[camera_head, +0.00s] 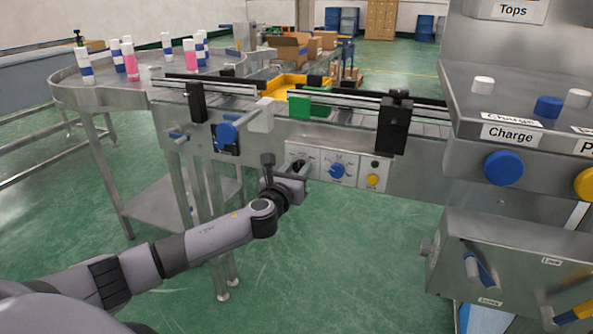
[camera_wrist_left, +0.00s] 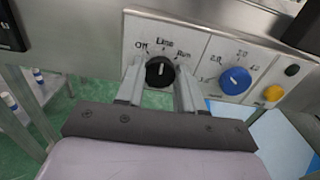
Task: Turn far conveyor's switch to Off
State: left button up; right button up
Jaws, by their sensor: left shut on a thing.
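The far conveyor's switch is a black knob (camera_wrist_left: 159,72) on a white plate (camera_wrist_left: 143,36) marked Off, Line and Run. Its white mark points roughly up, near Line; the exact setting is hard to tell. My left gripper (camera_wrist_left: 160,83) has one finger on each side of the knob and is shut on it. In the head view my left gripper (camera_head: 295,170) reaches the panel on the conveyor's front, and it partly hides the knob. My right gripper is not in view.
Right of the switch are a blue dial (camera_wrist_left: 235,80) and a yellow button (camera_wrist_left: 273,93). A blue hand knob (camera_head: 226,132) sticks out left of the panel. A round table (camera_head: 100,96) with several bottles stands far left. Machine boxes with a Charge label (camera_head: 510,134) stand right.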

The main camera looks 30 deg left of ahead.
pick_arm(q)
jog(key=n, duration=0.5)
jog(key=shift+a+n, duration=0.15)
jog(key=shift+n, duration=2.15)
jog(key=o, duration=1)
jog(key=shift+o, duration=0.2)
jog(key=shift+s, duration=0.15)
